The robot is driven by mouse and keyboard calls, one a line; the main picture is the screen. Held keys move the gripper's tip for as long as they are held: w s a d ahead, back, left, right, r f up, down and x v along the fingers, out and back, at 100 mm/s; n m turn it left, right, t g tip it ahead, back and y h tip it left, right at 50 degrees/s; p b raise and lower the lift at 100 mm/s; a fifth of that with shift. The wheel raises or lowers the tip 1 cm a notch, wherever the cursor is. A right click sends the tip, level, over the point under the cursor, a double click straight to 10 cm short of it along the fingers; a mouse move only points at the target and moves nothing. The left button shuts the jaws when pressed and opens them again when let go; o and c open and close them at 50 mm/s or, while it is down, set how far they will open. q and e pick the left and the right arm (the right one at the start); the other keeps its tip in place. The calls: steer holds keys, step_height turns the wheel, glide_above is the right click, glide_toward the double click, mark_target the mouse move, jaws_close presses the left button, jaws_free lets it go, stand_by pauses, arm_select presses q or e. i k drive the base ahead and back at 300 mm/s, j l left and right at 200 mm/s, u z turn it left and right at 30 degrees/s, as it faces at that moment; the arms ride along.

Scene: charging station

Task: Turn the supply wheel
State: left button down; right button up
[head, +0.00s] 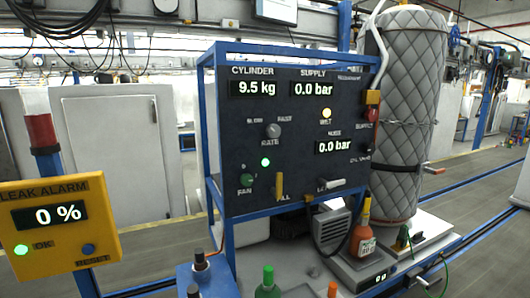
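The dark control panel (290,185) stands in a blue frame at the centre of the head view. It reads 9.5 kg under CYLINDER and 0.0 bar under SUPPLY, with a second 0.0 bar display lower down. A small red part (370,113) sits at the panel's right edge, just above a SUPPLY label and below a yellow block (372,97). It may be the supply wheel, but it is too small to tell its shape or how far it is turned. Neither of my grippers is in view.
A quilted grey cylinder (408,110) stands close behind the panel's right edge. An orange bottle (362,232) stands on a scale at the lower right. A green bottle (268,285) is in front. A yellow leak alarm box (60,225) reads 0 % at left.

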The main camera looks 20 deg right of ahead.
mark_target(370, 115)
steer(key=z, duration=1.45)
steer(key=k+l+u, duration=0.1)
steer(key=l, duration=0.3)
